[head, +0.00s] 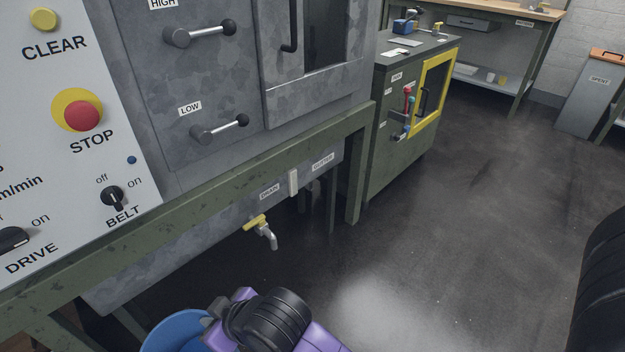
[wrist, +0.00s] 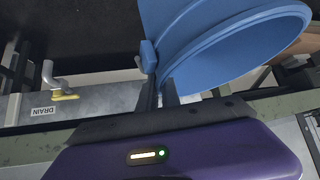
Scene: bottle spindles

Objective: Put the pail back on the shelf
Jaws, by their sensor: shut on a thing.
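The blue pail (head: 172,333) shows at the bottom left of the head view, partly hidden by my purple and black gripper (head: 218,318). In the wrist view the pail (wrist: 225,40) fills the top right, with its round rim turned toward the right. My gripper (wrist: 165,95) is shut on the pail at its edge. The pail is held in front of the machine's green frame, below and near the drain tap (head: 264,232). I cannot pick out the pail's shelf in either view.
The control panel (head: 60,130) and grey machine (head: 215,75) stand at the left. The green frame rail (head: 225,190) runs above the drain tank. A green cabinet (head: 400,150) with a yellow-framed door stands beyond. A bin marked SPENT (head: 590,95) stands far right. The middle floor is clear.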

